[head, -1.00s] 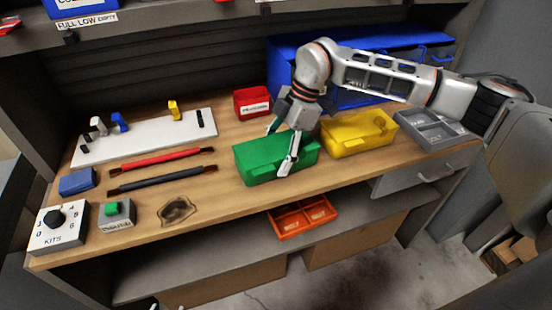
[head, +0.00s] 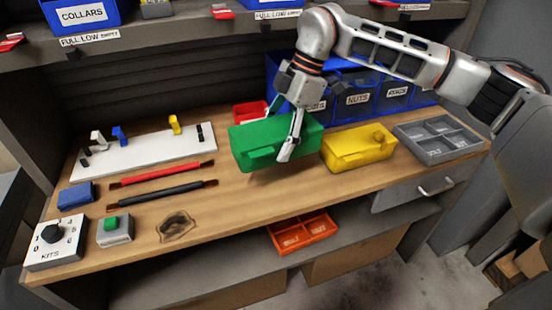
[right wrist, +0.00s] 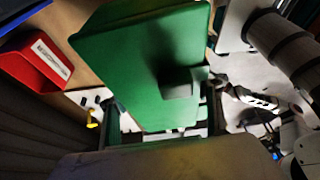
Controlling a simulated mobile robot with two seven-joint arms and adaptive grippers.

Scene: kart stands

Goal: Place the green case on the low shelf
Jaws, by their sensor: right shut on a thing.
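The green case (head: 262,148) is held just above the wooden bench top, with a shadow under it. My right gripper (head: 291,140) comes down from the upper right and is shut on the case near its right side. In the right wrist view the green case (right wrist: 145,60) fills the middle, between the fingers of the right gripper (right wrist: 160,115). The low shelf (head: 215,262) runs under the bench top, and an orange divided tray (head: 302,234) sits on it toward the right. My left gripper is not in view.
A yellow case (head: 357,148) stands just right of the green case, and a red bin (head: 250,112) behind it. A grey divided tray (head: 437,138) lies at the right end. Red and dark rods (head: 162,173) lie to the left. The left part of the low shelf looks clear.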

